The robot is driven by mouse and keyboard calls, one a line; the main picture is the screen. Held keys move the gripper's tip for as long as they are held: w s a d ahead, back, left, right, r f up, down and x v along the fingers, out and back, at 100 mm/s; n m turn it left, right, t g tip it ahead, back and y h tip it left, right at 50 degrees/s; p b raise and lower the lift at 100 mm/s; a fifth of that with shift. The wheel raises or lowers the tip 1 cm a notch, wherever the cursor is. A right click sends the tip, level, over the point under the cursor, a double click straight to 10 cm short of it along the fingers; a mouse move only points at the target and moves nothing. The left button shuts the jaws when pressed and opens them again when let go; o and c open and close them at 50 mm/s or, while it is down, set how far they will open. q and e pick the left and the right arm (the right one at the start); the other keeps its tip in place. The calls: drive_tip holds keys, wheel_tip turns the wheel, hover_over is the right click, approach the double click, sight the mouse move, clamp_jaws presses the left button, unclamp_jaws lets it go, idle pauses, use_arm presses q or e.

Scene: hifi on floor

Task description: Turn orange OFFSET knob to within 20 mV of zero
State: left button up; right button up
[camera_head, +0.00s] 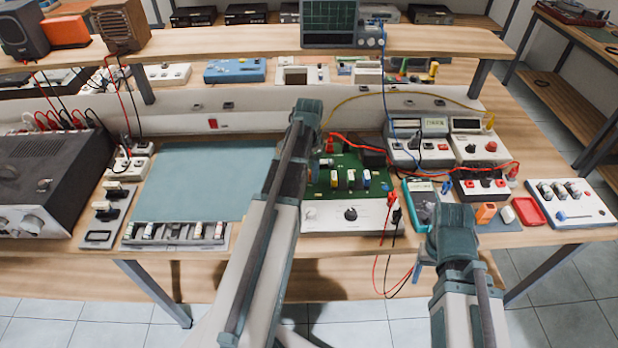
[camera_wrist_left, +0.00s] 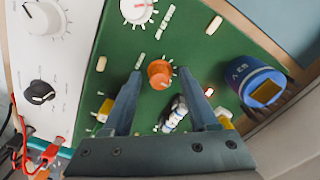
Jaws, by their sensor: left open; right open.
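The orange knob (camera_wrist_left: 160,72) stands on the green circuit board (camera_wrist_left: 210,45) in the left wrist view. My left gripper (camera_wrist_left: 162,76) is open, with one fingertip on each side of the knob; I cannot tell whether they touch it. In the head view the green board (camera_head: 345,172) lies behind my left arm, and the orange knob is hidden there. A teal handheld meter (camera_head: 421,203) lies right of the board, and a bench meter (camera_head: 434,125) with a lit display stands behind it; neither reading is legible. My right gripper (camera_head: 454,228) is open near the table's front edge.
A white panel (camera_wrist_left: 50,60) with a white dial and a black knob (camera_wrist_left: 40,93) borders the board. A blue cylindrical part (camera_wrist_left: 250,82) stands close to the gripper's right finger. Red and black leads (camera_head: 392,225) hang near the board. The blue-grey mat (camera_head: 195,180) is clear.

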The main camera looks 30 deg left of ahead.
use_arm(q)
drive_tip(key=shift+f, duration=0.1)
clamp_jaws()
idle(0.3)
drive_tip(key=shift+n, duration=0.3)
drive_tip(key=n, duration=0.6)
drive_tip(key=shift+n, duration=0.3)
drive_tip(key=n, duration=0.5)
drive_tip(key=shift+n, duration=0.7)
